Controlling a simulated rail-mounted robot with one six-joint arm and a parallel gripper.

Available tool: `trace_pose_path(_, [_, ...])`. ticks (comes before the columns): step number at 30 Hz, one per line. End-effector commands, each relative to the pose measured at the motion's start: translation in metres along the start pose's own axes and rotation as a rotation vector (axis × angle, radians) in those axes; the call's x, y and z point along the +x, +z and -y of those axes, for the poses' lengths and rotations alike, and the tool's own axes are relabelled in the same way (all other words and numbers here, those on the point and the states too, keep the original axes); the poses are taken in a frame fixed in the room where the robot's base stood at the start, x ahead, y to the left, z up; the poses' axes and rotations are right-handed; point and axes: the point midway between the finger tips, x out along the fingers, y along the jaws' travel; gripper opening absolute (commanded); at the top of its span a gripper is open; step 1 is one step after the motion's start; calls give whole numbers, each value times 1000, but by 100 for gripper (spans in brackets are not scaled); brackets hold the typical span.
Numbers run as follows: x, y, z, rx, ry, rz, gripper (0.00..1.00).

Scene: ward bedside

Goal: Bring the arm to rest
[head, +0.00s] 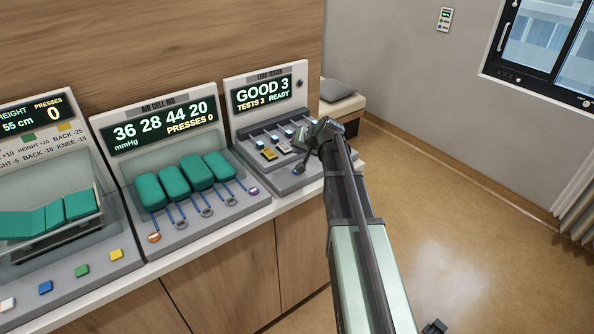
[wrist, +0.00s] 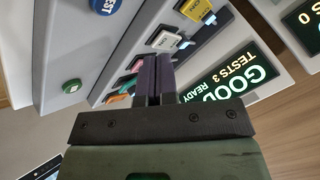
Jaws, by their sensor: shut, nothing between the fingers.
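My gripper (head: 300,168) is at the right end of the counter, over the lower right part of the tester panel (head: 243,118). In the wrist view the two dark fingers of my gripper (wrist: 152,62) are together with nothing between them. They point towards the tester's face. My arm reaches in from the lower right of the head view. The tester's display (head: 262,94) reads GOOD 3, TESTS 3, READY. I cannot tell whether the fingertips touch the panel.
The air cell rig (head: 143,118) with green cushions stands left of the tester, reading 36 28 44 20, PRESSES 0. A bed-model panel (head: 62,270) is further left. A blue TEST button (wrist: 106,5) shows in the wrist view. The floor (head: 450,235) at the right is clear.

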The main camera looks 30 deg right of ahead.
Motion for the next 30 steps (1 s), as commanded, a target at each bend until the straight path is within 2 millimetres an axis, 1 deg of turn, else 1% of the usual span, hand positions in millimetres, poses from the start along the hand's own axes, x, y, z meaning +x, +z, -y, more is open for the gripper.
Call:
trace_pose_path(7, [0, 0, 0, 2, 0, 1, 0])
trace_pose_path(8, [0, 2, 0, 4, 0, 13, 0])
trace_pose_path(10, [-4, 20, -5, -7, 33, 82, 0])
trace_pose_path(11, [-10, 34, -9, -15, 57, 122, 0])
trace_pose_path(12, [-20, 59, -12, -32, 97, 184, 0])
trace_pose_path(13, [-27, 82, -10, -53, 129, 238, 0])
trace_pose_path(14, [-35, 107, -6, -79, 161, 297, 0])
trace_pose_path(15, [-46, 142, 1, -118, 209, 375, 0])
trace_pose_path(17, [-66, 194, 13, -184, 282, 486, 0])
trace_pose_path(18, [-79, 226, 20, -231, 328, 550, 0])
trace_pose_path(21, [-109, 290, 38, -350, 418, 662, 0])
trace_pose_path(23, [-118, 315, 50, -418, 436, 687, 0])
trace_pose_path(24, [-118, 324, 60, -451, 429, 693, 0])
trace_pose_path(27, [-112, 329, 72, -483, 415, 700, 0])
trace_pose_path(30, [-112, 329, 73, -484, 413, 699, 0])
